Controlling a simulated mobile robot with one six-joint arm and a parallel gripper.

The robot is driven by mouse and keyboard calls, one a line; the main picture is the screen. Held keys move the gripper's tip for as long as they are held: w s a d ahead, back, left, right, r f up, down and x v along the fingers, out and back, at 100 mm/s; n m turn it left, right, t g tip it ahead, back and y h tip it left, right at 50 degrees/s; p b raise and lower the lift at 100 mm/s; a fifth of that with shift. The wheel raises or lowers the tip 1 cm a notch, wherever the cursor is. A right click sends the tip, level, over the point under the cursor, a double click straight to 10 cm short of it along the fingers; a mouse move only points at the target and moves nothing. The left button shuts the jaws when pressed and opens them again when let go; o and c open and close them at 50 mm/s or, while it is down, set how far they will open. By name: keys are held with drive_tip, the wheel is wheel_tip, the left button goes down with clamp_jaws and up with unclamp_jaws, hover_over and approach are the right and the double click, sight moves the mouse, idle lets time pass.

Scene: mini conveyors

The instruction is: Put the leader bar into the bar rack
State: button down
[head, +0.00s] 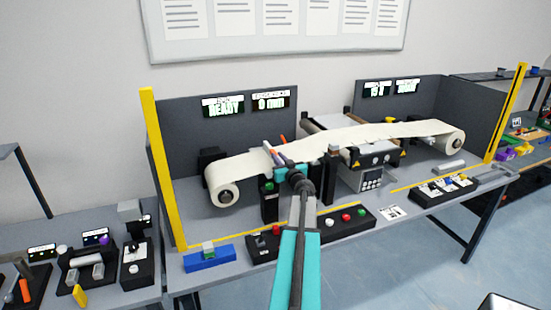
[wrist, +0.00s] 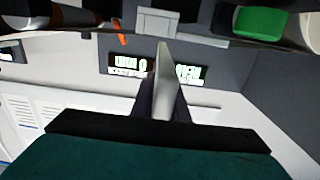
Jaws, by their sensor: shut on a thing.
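My gripper (head: 284,170) reaches over the left conveyor station in the head view, next to the cream web. In the wrist view my gripper (wrist: 164,88) is shut on a thin light grey bar (wrist: 164,68), seen nearly end-on between the dark jaws. This looks like the leader bar. In the head view a pale bar (head: 270,150) shows just beyond the jaws, close in front of the web; whether it touches the web cannot be told. No bar rack can be made out with certainty in either view.
The cream web (head: 345,138) runs between a left roll (head: 218,196) and a right roll (head: 456,140). A black button box (head: 345,221) and a blue block (head: 209,259) lie along the front edge. Yellow posts (head: 163,170) flank the station. Dark panels stand behind.

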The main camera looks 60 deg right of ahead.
sight(276, 153)
drive_tip(key=shift+s+d+f+p+x, duration=0.1)
drive_tip(key=shift+d+p+x, duration=0.05)
drive_tip(key=shift+x, duration=0.7)
drive_tip(key=shift+s+d+f+p+x, duration=0.1)
drive_tip(key=shift+d+p+x, duration=0.05)
drive_tip(key=shift+x, duration=0.7)
drive_tip(key=shift+s+d+p+x, duration=0.1)
drive_tip(key=shift+d+p+x, duration=0.05)
drive_tip(key=shift+x, duration=0.7)
drive_tip(key=shift+w+d, duration=0.45)
drive_tip(key=shift+d, duration=0.1)
drive_tip(key=shift+w+d+f, duration=0.2)
drive_tip(key=shift+f, duration=0.1)
drive_tip(key=shift+s+a+f+p, duration=0.1)
drive_tip(key=shift+a+f+p, duration=0.1)
drive_tip(key=shift+f+p, duration=1.05)
drive_tip(key=shift+f, duration=0.15)
drive_tip(key=c, duration=1.7)
unclamp_jaws()
drive_tip(key=shift+d+f, duration=0.1)
